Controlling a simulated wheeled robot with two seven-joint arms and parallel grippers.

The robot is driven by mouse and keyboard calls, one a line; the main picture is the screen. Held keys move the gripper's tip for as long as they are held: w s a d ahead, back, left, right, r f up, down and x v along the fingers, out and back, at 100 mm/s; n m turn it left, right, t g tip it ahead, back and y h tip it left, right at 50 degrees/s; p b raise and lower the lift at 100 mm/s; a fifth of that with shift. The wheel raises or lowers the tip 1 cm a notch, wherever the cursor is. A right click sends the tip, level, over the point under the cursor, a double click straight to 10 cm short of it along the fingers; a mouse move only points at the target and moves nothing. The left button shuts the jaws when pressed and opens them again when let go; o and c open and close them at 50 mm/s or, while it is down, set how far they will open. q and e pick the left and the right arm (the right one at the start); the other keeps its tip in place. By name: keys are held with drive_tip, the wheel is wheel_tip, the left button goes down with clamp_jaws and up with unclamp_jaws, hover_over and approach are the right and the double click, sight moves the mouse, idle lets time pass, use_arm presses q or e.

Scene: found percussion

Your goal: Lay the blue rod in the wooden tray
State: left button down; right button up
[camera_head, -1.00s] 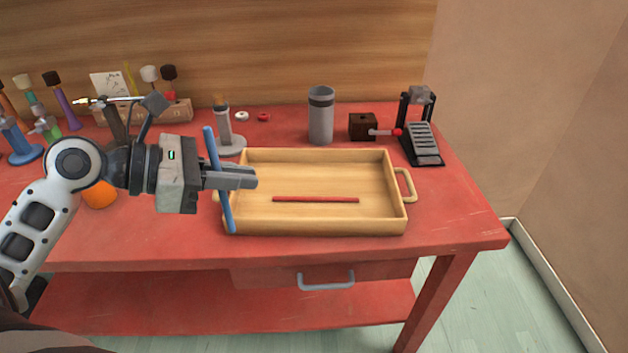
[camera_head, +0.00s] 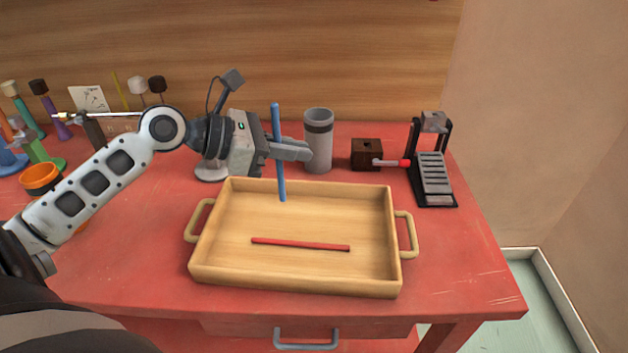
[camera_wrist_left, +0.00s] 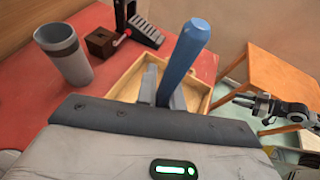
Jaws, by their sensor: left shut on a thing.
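The blue rod (camera_head: 277,130) is held by my left gripper (camera_head: 300,151), which is shut on it. In the head view the rod stands nearly upright, and its lower end overlaps the tray's back part. I cannot tell its exact height above the tray. The rod also shows in the left wrist view (camera_wrist_left: 185,60), rising between the fingers. The wooden tray (camera_head: 215,282) lies on the red table, with a handle at each side. A red rod (camera_head: 300,244) lies on its floor. The tray shows partly behind the fingers in the wrist view.
A grey cylinder (camera_head: 318,142) stands behind the tray, close to the gripper. A dark wooden block (camera_head: 367,154) and a black pedal (camera_head: 433,178) stand at the back right. An orange-rimmed cup (camera_head: 41,178) is at the left. The table right of the tray is clear.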

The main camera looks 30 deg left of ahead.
use_arm(q)
drive_tip(key=w+f+b, duration=0.1)
drive_tip(key=w+f, duration=0.4)
drive_tip(key=f, duration=0.4)
drive_tip(key=shift+w+d+f, duration=0.15)
drive_tip(key=shift+w+d, duration=0.05)
drive_tip(key=shift+w, duration=0.15)
use_arm(e)
drive_tip(key=shift+w+a+f, duration=0.15)
drive_tip(key=shift+w+a, duration=0.05)
drive_tip(key=shift+w, duration=0.15)
use_arm(q)
drive_tip(key=shift+f, duration=0.1)
drive_tip(key=c, duration=1.5)
unclamp_jaws()
drive_tip(key=v, duration=1.2)
